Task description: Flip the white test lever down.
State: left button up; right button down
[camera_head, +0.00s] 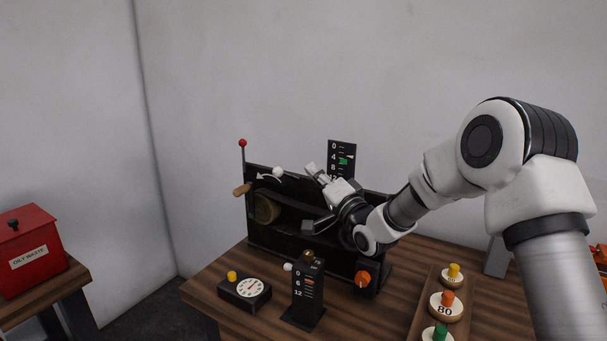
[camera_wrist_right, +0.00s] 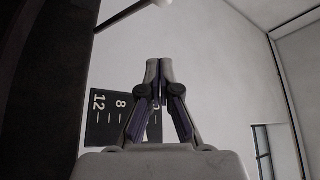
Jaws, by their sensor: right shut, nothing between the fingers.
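A white ball knob (camera_head: 278,171), which looks like the end of the white test lever, stands up at the top edge of the black belt machine (camera_head: 262,236), beside a curved white arrow that points left. My right gripper (camera_head: 311,169) is shut and empty, just to the right of the knob in the head view. In the right wrist view the closed fingertips (camera_wrist_right: 159,62) point up, and a pale rounded piece (camera_wrist_right: 155,2), perhaps this knob, is cut off at the top edge. My left gripper is not in view.
A black scale plate (camera_head: 342,147) stands behind my right gripper. On the wooden table (camera_head: 205,281) are a dial box (camera_head: 246,291), a small black gauge post (camera_head: 307,290) and a rack of weights (camera_head: 424,307). A red waste box (camera_head: 27,245) stands far left.

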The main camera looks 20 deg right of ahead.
notch_tip(320, 180, up, 4)
jog(key=p, duration=0.3)
send_over(287, 176)
jog(key=s+d, duration=0.1)
jog(key=d, duration=0.1)
notch_tip(287, 176, down, 2)
pick_arm(q)
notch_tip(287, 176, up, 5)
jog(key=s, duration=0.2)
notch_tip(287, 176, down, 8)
jog(key=b, duration=0.7)
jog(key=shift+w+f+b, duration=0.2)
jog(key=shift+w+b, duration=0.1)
pick_arm(e)
jog(key=s+a+f+n+y, duration=0.2)
jog(key=s+a+f+n, duration=0.1)
jog(key=f, duration=0.2)
jog(key=shift+a+f+n+t, duration=0.25)
jog(key=shift+n+t, duration=0.05)
jog(key=shift+n, duration=0.1)
jog(key=shift+r, duration=0.1)
